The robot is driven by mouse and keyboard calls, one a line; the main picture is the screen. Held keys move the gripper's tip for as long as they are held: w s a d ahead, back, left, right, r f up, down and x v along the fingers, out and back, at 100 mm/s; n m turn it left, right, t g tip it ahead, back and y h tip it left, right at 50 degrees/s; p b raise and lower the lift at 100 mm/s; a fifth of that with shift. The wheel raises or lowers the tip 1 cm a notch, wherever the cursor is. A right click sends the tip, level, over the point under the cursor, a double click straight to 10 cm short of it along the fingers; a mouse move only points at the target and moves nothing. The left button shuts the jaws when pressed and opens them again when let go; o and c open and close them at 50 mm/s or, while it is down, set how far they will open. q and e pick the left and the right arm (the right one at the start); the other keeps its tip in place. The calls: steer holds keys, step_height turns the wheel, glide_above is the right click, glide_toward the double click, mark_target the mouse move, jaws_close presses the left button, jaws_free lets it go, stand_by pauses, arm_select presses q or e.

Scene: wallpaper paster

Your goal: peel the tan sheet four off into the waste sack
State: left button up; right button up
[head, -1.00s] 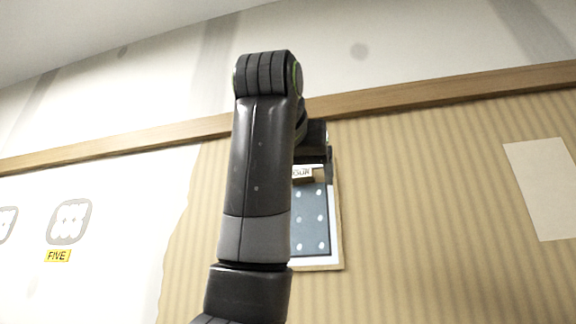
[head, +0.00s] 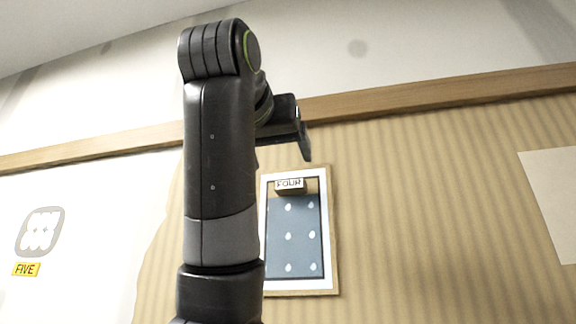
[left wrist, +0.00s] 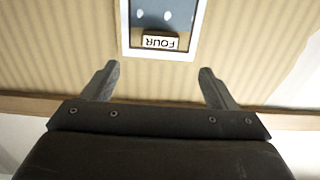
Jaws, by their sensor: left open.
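The tan striped sheet (head: 420,220) covers the wall right of a ragged edge. A white-framed blue panel with pale spots (head: 296,240) sits on it. A small tan block labelled FOUR (head: 290,186) is at the panel's top; in the left wrist view the FOUR label (left wrist: 160,42) appears upside down. My left gripper (head: 303,138) is above the frame, partly hidden by my arm. In the left wrist view my left gripper (left wrist: 160,82) is open and empty, its fingers apart from the label. The waste sack and my right gripper are not in view.
A wooden rail (head: 420,100) runs along the wall above the sheet. A yellow FIVE label (head: 26,269) is on the white wall at left, below a grey-outlined shape (head: 40,232). A plain pale patch (head: 552,195) is at the right.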

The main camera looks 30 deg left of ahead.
mark_target(289, 181)
arm_select(q)
steer(key=p+x, duration=0.3)
steer(key=x, duration=0.6)
steer(key=shift+w, duration=0.4)
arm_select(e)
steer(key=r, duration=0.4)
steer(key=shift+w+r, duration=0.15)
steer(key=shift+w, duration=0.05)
arm_select(q)
steer(key=shift+a, duration=0.1)
steer(key=c, duration=1.1)
steer(key=shift+s+f, duration=0.1)
steer(key=shift+s, duration=0.05)
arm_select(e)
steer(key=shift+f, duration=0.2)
arm_select(q)
steer(key=shift+b+v, duration=0.4)
steer(key=shift+v, duration=0.65)
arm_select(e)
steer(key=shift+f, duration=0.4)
arm_select(q)
steer(key=shift+s, duration=0.1)
steer(key=shift+b+v, duration=0.5)
steer(key=shift+v, duration=0.75)
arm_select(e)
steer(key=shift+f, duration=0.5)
